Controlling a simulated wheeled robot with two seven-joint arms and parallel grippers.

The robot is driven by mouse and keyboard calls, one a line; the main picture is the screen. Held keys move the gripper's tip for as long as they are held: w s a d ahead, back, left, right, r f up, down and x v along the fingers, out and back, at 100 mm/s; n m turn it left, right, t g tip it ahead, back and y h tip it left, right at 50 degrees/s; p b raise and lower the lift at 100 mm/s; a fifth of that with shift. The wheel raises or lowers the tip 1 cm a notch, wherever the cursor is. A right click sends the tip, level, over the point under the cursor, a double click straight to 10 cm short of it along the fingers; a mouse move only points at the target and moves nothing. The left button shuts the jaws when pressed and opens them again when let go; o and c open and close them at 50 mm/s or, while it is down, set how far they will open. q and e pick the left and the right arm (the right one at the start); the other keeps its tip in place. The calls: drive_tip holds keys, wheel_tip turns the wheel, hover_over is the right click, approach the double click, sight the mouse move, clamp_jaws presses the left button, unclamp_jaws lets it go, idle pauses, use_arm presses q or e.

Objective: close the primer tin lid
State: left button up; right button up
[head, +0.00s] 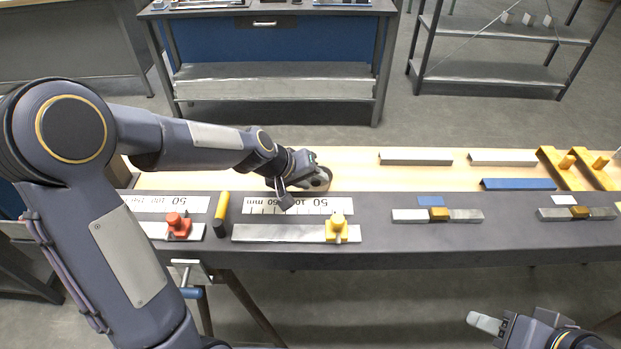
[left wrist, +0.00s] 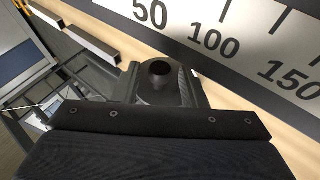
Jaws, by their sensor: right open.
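I cannot make out a primer tin or its lid with certainty. My left gripper (head: 300,185) is over the back part of the bench, above the wooden strip. A dark rounded shape (head: 322,180) shows right beside it, partly hidden by the gripper. In the left wrist view a dark rounded piece with a black round knob (left wrist: 160,72) stands in front of the broad black bar; I cannot tell whether it is a tin or part of my gripper. Whether the left jaws are open is not clear. My right gripper (head: 488,324) is open, low at the bottom right, in front of the bench.
The bench holds printed scales (head: 297,205), a red slider (head: 179,225), a yellow slider (head: 337,228) and a yellow-handled tool (head: 221,213). Metal bars (head: 416,156), a blue bar (head: 519,184) and yellow fixtures (head: 566,168) are further right. The grey surface right of centre has free room.

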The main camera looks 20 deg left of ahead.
use_arm(q)
clamp_jaws()
